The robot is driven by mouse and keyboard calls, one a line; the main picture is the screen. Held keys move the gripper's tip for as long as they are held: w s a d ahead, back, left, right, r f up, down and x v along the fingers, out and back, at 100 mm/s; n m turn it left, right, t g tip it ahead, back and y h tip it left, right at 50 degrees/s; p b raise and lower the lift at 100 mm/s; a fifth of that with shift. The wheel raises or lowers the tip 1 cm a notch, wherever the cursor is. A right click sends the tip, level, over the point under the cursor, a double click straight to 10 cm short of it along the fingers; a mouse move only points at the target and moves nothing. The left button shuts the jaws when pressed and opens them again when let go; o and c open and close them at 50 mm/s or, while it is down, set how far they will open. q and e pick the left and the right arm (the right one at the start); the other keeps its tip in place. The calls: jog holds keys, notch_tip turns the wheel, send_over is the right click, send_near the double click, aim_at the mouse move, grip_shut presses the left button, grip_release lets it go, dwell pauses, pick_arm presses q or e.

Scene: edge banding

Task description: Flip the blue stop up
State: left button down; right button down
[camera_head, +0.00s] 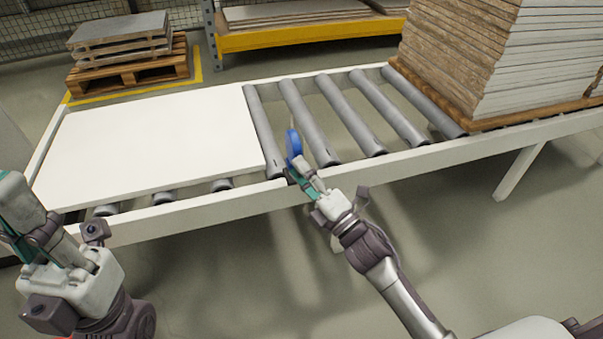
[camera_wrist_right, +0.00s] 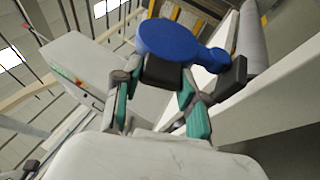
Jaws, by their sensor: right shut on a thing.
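The blue stop (camera_head: 293,143) is a rounded blue paddle at the near rail of the roller conveyor. In the head view it stands up above roller level, just right of the white panel. My right gripper (camera_head: 300,172) reaches it from the near side and is shut on its lower part. In the right wrist view the stop's broad blue head (camera_wrist_right: 178,42) rises beyond the fingers of my right gripper (camera_wrist_right: 195,78), which partly hide its base. My left gripper (camera_head: 38,225) is at the lower left, apart from the conveyor's stop; its finger opening is unclear.
A white panel (camera_head: 155,140) lies on the left rollers. Bare grey rollers (camera_head: 345,115) lie right of the stop. A tall board stack (camera_head: 545,60) stands at the right end. A pallet with sheets (camera_head: 125,45) is behind. The floor in front is clear.

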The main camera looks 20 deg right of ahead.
jog(key=c, duration=0.6)
grip_release()
jog(key=shift+c, duration=0.2)
jog(key=shift+f, duration=0.1)
jog(key=v, duration=1.2)
